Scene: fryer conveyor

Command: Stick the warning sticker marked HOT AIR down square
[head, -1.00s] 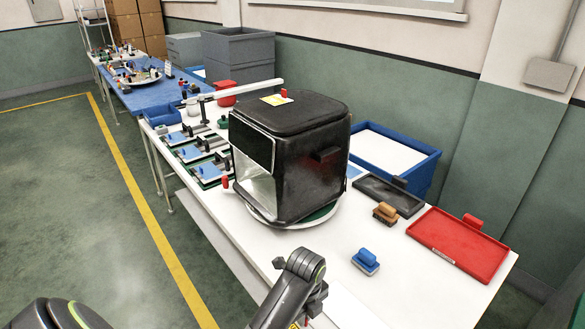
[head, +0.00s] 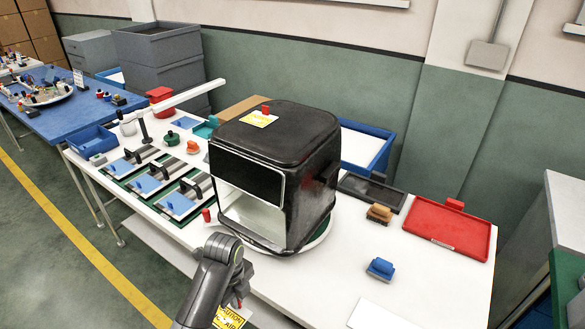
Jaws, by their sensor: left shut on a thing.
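The black air fryer (head: 318,180) stands on a round turntable (head: 322,238) on the white table, its open front facing left. A yellow sticker (head: 258,120) lies on its top beside a small red knob (head: 266,109). My left gripper (head: 238,292) is at the bottom, in front of the fryer and apart from it. It is shut on a yellow warning sticker (head: 229,318), tilted and cut by the frame edge; "CAUTION" and "AIR" are partly readable. The arm hides much of the fingers. My right gripper is out of view.
A red tray (head: 448,232), a dark tray (head: 372,194), a brown-handled block (head: 379,213) and a blue block (head: 380,268) lie right of the fryer. Several sticker fixtures (head: 150,182) stand left. A white sheet (head: 378,316) lies at the front edge.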

